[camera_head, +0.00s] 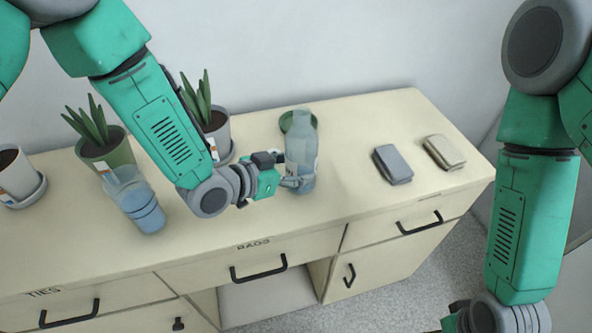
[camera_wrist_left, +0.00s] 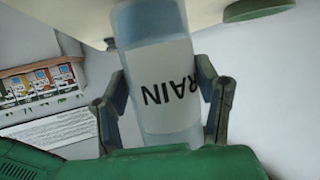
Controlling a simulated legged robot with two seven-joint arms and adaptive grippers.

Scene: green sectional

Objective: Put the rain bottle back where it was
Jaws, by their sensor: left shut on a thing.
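The rain bottle (camera_head: 301,148) is a clear, pale blue bottle over the middle of the cream cabinet top (camera_head: 345,205). My left gripper (camera_head: 289,182) comes from the left and is shut on its lower part. In the left wrist view the gripper's fingers (camera_wrist_left: 166,105) hold the bottle (camera_wrist_left: 155,62) from both sides, and its white RAIN label shows upside down. The bottle looks upright. I cannot tell whether its base touches the top. A green round dish (camera_head: 287,122) is partly hidden behind it. My right arm hangs at the right, its gripper mostly cut off.
A blue clear container (camera_head: 140,205) stands left of my left forearm. Potted plants (camera_head: 104,150) line the back left. Two small grey and beige blocks (camera_head: 392,163) (camera_head: 443,152) lie at the right. The cabinet top is clear between bottle and blocks. Drawers with black handles (camera_head: 258,270) are below.

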